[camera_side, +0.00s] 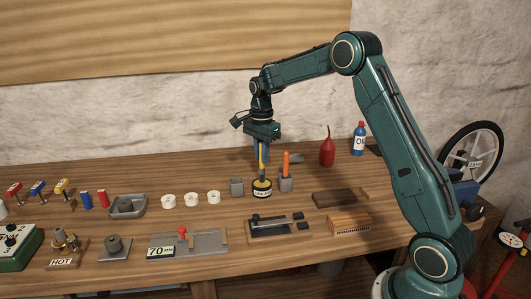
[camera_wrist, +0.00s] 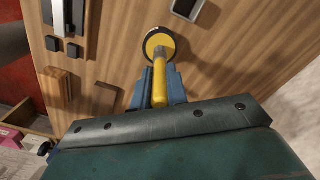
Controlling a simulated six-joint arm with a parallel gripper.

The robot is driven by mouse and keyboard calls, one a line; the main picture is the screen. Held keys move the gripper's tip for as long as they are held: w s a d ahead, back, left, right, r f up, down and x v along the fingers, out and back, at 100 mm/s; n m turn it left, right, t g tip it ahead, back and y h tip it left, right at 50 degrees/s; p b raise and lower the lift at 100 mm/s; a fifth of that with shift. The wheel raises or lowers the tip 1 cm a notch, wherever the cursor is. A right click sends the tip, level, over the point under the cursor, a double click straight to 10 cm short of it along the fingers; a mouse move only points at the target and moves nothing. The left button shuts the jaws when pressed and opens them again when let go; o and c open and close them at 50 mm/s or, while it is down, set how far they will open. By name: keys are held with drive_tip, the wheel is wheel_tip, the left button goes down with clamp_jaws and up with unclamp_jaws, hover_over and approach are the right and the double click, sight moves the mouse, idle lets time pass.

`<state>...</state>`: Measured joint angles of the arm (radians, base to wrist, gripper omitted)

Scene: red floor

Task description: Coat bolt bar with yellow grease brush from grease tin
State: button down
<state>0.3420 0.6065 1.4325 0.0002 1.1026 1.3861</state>
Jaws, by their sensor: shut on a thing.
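My gripper (camera_side: 262,158) is shut on the upright yellow brush (camera_side: 262,160), with its blue fingers on either side of the handle. In the wrist view the yellow handle (camera_wrist: 160,80) lies between the fingers (camera_wrist: 158,92). The bolt bar (camera_side: 268,224) appears to lie on a dark plate, in front of the tin.
An orange-handled tool (camera_side: 286,163) stands in a grey holder (camera_side: 286,185) just right of the tin. An empty-looking grey block (camera_side: 237,187) stands at its left. White rings (camera_side: 191,199) lie farther left. A wooden block (camera_side: 349,223) and dark brown block (camera_side: 335,198) lie to the right.

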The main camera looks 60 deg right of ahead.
drive_tip(key=shift+f, duration=0.65)
idle(1.8)
drive_tip(key=shift+r, duration=3.6)
drive_tip(key=shift+a, duration=0.1)
drive_tip(key=s+a+f+n, duration=0.1)
drive_tip(key=a+f+n, duration=0.1)
drive_tip(key=a+n, duration=0.6)
drive_tip(key=s+a+f+n, duration=0.1)
drive_tip(key=a+f+n, duration=0.2)
drive_tip(key=a+n, duration=0.5)
drive_tip(key=shift+s+a, duration=0.4)
drive_tip(key=shift+a, duration=0.3)
drive_tip(key=shift+r, duration=0.1)
